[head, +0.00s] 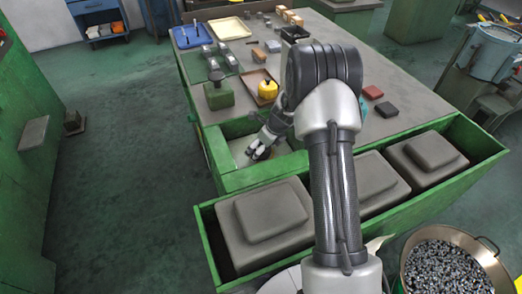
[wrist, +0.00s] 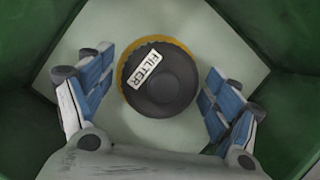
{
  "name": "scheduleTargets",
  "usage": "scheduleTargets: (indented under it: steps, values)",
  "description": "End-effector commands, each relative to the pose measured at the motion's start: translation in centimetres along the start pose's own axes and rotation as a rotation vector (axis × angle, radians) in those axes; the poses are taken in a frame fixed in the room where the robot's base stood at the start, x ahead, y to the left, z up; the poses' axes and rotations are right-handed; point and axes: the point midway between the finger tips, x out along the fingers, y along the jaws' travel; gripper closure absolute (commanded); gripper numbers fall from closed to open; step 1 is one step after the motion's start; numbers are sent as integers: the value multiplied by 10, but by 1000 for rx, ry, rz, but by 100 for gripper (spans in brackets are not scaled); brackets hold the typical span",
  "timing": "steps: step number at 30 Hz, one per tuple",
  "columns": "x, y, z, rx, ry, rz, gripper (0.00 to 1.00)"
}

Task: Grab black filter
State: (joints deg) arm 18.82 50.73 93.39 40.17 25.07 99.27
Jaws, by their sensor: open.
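The black filter (wrist: 165,88) is a round dark part with a white label reading FILTER and a yellow-orange rim showing at its upper edge. In the wrist view it lies on the pale floor of a green-walled compartment. My gripper (wrist: 158,98) is open, with one blue-padded finger on each side of the filter and a gap on both sides. In the head view my gripper (head: 262,152) reaches down into the green compartment (head: 240,178) at the near edge of the table. The filter cannot be made out there.
Green compartment walls (wrist: 283,110) stand close around the fingers. On the table are a yellow container (head: 268,89) on a brown tray, a green canister (head: 218,96), and red (head: 373,92) and dark (head: 387,109) blocks. Grey lidded boxes (head: 268,212) fill the near trough.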

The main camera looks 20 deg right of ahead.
Motion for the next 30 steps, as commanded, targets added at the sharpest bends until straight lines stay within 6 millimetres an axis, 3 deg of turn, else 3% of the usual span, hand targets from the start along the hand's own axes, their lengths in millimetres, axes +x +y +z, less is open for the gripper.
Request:
scheduleTargets:
  steps: [23, 30]
  values:
    - [0, 0, 0, 0, 1, 1, 67]
    - [-1, 0, 0, 0, 0, 0, 68]
